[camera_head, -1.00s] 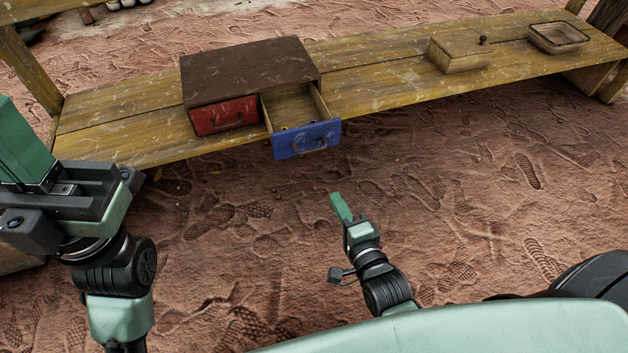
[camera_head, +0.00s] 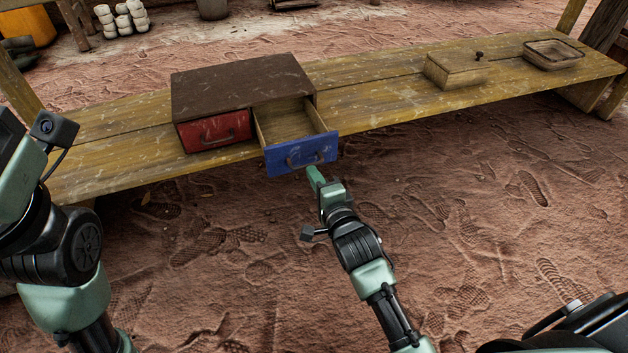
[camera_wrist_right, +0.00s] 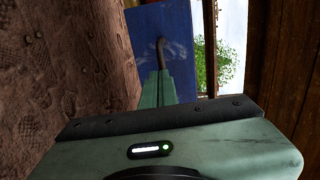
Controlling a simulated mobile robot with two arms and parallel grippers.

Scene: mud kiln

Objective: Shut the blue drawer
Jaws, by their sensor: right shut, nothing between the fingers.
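The blue drawer (camera_head: 318,152) is pulled out from the right half of a brown cabinet (camera_head: 240,83), its inside showing. Its front has a curved metal handle (camera_head: 306,158). My right gripper (camera_head: 314,174) is shut and empty, its fingertips at the lower edge of the blue front, below the handle. In the right wrist view the shut fingers (camera_wrist_right: 157,90) point at the blue front (camera_wrist_right: 148,25), and the handle (camera_wrist_right: 162,52) shows just beyond their tips. I cannot tell whether they touch. My left arm is at the left edge, its fingers out of frame.
A red drawer (camera_head: 214,130) beside the blue one is shut. The cabinet stands on a long wooden bench (camera_head: 395,98). A lidded wooden box (camera_head: 456,70) and a shallow tray (camera_head: 554,54) stand further right. The ground before the bench is clear.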

